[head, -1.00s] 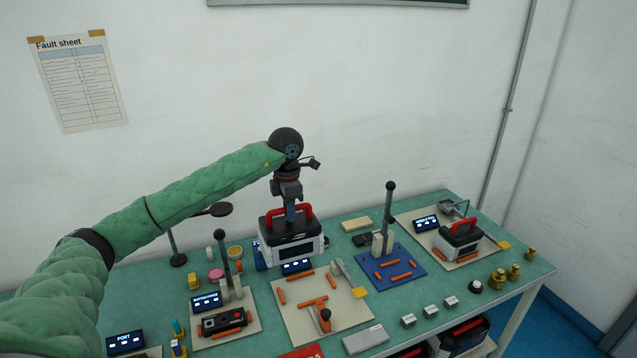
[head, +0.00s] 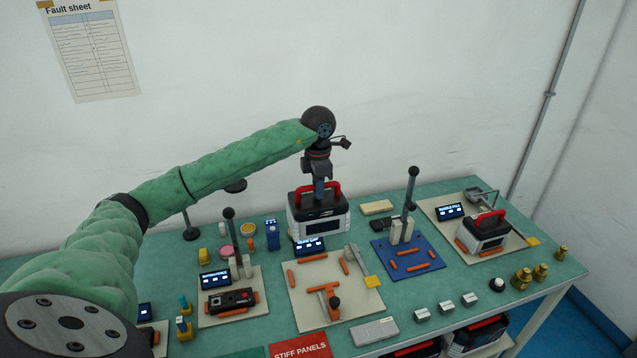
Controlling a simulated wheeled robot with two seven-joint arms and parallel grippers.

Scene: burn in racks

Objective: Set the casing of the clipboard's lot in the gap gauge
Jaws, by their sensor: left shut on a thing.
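My left gripper (head: 319,194) points down and is shut on the red handle of a black-and-white casing (head: 318,220). The casing hangs upright in the air at the back of the bench, above and behind a beige plate (head: 320,318). I cannot make out a clipboard. My right gripper is not in view.
A blue plate (head: 407,258) with a tall lever stands right of the beige one. A similar casing (head: 483,232) sits on the far-right fixture. A left fixture (head: 232,303) holds a dark panel. Small blocks and brass weights (head: 522,279) line the front right.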

